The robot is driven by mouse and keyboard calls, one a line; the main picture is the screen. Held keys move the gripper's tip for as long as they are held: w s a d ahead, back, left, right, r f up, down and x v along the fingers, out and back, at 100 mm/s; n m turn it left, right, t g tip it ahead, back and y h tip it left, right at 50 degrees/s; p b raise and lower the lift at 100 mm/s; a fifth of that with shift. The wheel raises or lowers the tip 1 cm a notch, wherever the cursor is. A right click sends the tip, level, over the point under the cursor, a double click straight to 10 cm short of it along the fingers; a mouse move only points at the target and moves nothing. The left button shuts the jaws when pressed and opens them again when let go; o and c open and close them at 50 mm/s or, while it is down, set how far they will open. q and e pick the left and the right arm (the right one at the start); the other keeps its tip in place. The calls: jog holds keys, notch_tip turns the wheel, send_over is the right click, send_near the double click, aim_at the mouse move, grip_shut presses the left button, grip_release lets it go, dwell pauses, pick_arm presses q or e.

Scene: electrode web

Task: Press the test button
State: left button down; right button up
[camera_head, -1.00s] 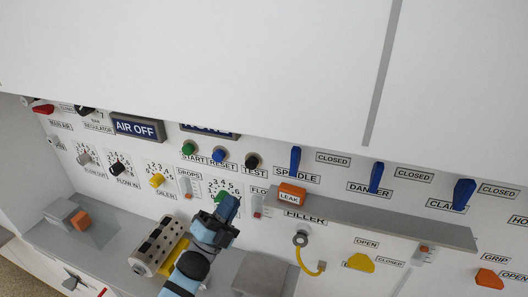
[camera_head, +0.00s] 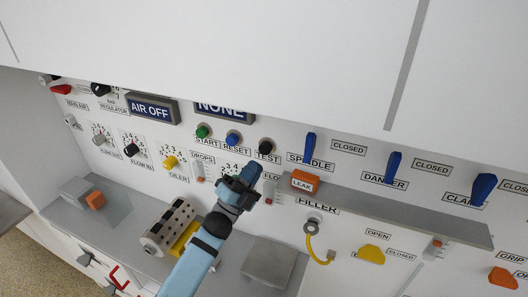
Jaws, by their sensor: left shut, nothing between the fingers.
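The black test button (camera_head: 266,146) sits on the white panel above its TEST label (camera_head: 266,157), at the right end of a row of three. The blue reset button (camera_head: 233,139) and the green start button (camera_head: 203,131) are to its left. My left gripper (camera_head: 251,169) is shut and empty. Its tip shows just below and a little left of the test button; I cannot tell its distance from the panel. It hides part of a numbered dial. My right gripper is not in view.
A grey shelf (camera_head: 400,212) with an orange LEAK block (camera_head: 304,181) juts out to the right. Blue levers, such as the SPINDLE lever (camera_head: 310,146), stand above it. A cylindrical part with holes (camera_head: 168,226) and a grey block (camera_head: 268,262) are below.

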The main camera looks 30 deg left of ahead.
aim_at(266, 148)
pick_arm(q)
jog(key=shift+w+a+b, duration=0.1)
jog(key=shift+w+b, duration=0.4)
jog(key=shift+w, duration=1.4)
jog(key=shift+w, duration=0.1)
dwell(0.5)
jog(key=shift+w, duration=0.35)
